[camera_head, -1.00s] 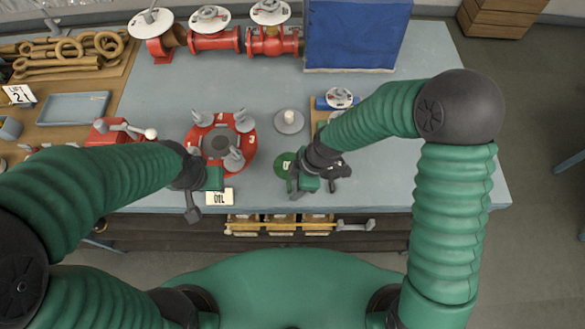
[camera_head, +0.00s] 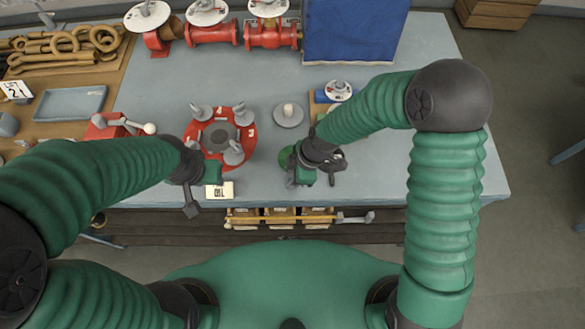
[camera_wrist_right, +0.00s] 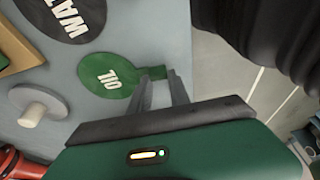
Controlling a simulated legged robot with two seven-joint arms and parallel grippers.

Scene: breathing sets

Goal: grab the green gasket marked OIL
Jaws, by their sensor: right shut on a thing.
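The green gasket (camera_wrist_right: 108,76) marked OIL is a flat disc with a tab, on the grey table in the right wrist view. My right gripper (camera_wrist_right: 160,80) is shut on the gasket's tab, with a finger on each side of it. In the head view the gasket (camera_head: 285,157) shows only in part, its right side hidden by my right gripper (camera_head: 301,181). My left gripper (camera_head: 190,205) hangs by the table's front edge, left of a small OIL sign (camera_head: 219,190). Its fingers do not show clearly.
A black gasket (camera_wrist_right: 75,12) and a pale knobbed disc (camera_wrist_right: 35,108) lie near the green one. A red flange (camera_head: 205,162) with several grey wing nuts sits beside my left gripper. Red valves (camera_head: 213,35) and a blue box (camera_head: 350,30) stand at the back.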

